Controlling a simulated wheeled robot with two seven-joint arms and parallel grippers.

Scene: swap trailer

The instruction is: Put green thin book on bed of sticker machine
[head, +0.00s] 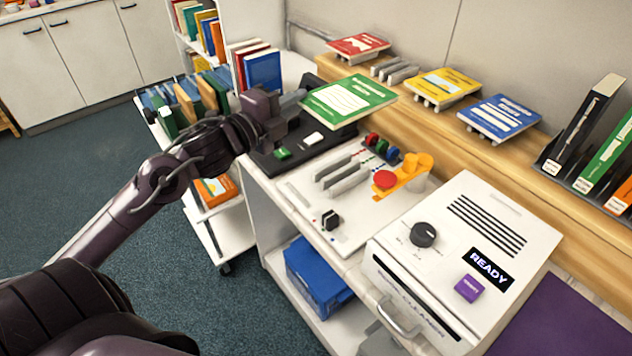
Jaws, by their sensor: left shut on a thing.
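The green thin book (348,99) has a white label on its cover and is held roughly flat. My left gripper (297,104) is shut on the book's left edge, and the fingertips are partly hidden. The book is above a black flat unit (318,147) with a green button and a white patch. This unit may be the sticker machine, but no name on it is readable. The book and gripper hide part of its surface. I cannot tell whether the book touches anything below. My right gripper is not in view.
A white panel (345,219) with grey upright plates, a red button and an orange part stands nearer. A white cleaner box (470,240) reads READY. Red (358,45), yellow (441,84) and blue (499,116) books rest on the wooden shelf behind. A book cart (222,232) stands left.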

